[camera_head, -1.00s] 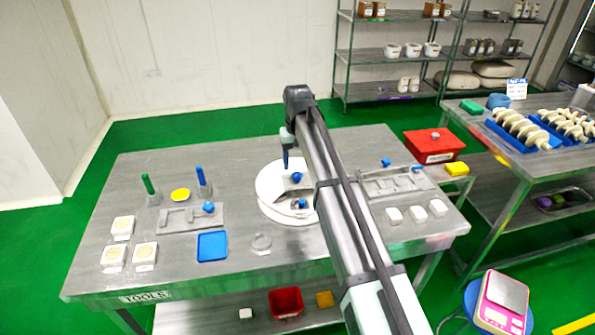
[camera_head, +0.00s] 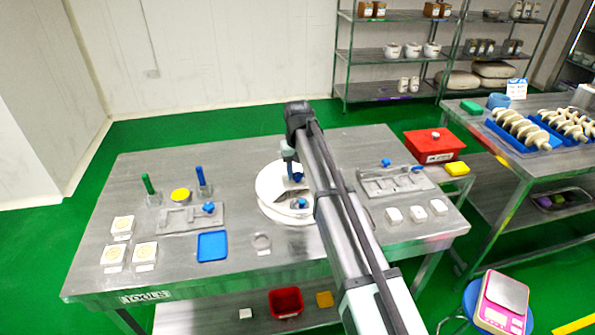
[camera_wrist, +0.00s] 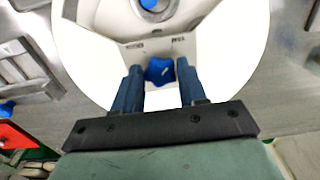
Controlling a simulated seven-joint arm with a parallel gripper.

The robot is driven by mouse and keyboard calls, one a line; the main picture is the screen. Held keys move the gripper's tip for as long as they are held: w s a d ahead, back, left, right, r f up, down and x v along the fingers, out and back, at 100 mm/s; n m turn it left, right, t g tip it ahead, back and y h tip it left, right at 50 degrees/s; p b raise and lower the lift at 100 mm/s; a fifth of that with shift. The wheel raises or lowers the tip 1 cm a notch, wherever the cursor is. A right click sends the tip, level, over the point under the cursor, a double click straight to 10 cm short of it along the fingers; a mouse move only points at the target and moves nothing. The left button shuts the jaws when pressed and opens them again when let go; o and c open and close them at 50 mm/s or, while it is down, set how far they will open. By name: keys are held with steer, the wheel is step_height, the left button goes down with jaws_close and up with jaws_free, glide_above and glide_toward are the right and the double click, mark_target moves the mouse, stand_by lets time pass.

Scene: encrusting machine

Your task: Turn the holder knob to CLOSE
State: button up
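The white round holder (camera_head: 268,208) stands on the steel table, with a blue lobed knob (camera_head: 297,177) on its raised part. In the wrist view the knob (camera_wrist: 160,70) sits on a white face between two small dark labels, too blurred to read. My gripper (camera_wrist: 160,77) has its two blue fingers apart, one on each side of the knob near their tips. I cannot tell whether either finger touches it. In the head view my gripper (camera_head: 291,171) points down at the knob and partly hides it, and my arm covers the holder's right side.
A second blue knob (camera_head: 301,203) is lower on the holder; it also shows in the wrist view (camera_wrist: 150,4). Metal plates with blue knobs lie left (camera_head: 180,219) and right (camera_head: 385,183). A blue tray (camera_head: 212,246) and white blocks (camera_head: 419,212) are nearby.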

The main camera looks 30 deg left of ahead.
jaws_close()
steer(key=shift+m, duration=2.3)
steer(key=shift+a+m, duration=0.1)
steer(key=shift+m, duration=4.4)
steer(key=shift+a+m, duration=0.1)
steer(key=shift+m, duration=2.1)
